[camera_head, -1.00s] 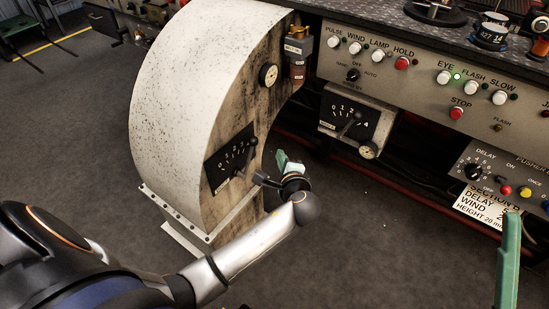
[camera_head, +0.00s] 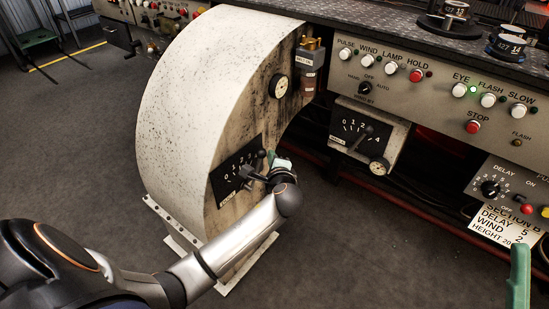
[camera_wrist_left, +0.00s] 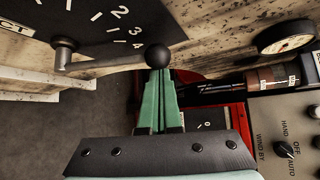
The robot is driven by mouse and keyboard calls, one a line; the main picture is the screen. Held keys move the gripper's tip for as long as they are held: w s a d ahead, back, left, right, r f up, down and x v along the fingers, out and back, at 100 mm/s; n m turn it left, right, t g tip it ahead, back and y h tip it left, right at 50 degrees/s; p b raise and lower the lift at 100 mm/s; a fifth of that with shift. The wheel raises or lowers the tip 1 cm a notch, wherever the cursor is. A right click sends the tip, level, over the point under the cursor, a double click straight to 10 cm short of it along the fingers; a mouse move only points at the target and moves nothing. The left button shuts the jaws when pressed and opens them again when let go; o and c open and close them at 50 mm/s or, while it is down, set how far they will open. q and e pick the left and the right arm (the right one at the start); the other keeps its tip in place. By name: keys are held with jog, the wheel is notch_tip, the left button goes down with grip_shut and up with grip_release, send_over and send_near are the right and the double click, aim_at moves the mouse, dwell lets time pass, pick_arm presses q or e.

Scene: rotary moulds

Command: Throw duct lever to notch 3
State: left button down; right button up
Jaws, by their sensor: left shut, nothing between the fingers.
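The duct lever (camera_head: 262,153) is a short arm with a black ball knob on a dark numbered plate (camera_head: 228,174) on the side of the pale curved duct. In the left wrist view the lever's knob (camera_wrist_left: 158,56) sits at the tips of my left gripper (camera_wrist_left: 160,78), and its arm runs left to the pivot, below the 3 and 4 marks from this slanted angle. My left gripper (camera_head: 272,158) is shut and empty, its green fingertips at the knob; whether they touch I cannot tell. A green finger of my right gripper (camera_head: 519,276) shows at the lower right; its jaw state is hidden.
A second numbered lever box (camera_head: 365,135) hangs under the bench right of the duct. A button panel (camera_head: 440,90) runs along the bench front. A round gauge (camera_head: 278,86) is on the duct above the plate. The floor in front is clear.

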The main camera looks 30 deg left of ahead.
pick_arm(q)
jog(key=p, duration=0.1)
jog(key=s+p, duration=0.1)
jog(key=shift+s+a+r+p, duration=0.1)
jog(key=shift+r+p, duration=0.15)
jog(key=shift+p, duration=0.15)
pick_arm(e)
jog(key=r, duration=0.3)
jog(key=shift+d+n, duration=0.2)
jog(key=shift+n, duration=0.1)
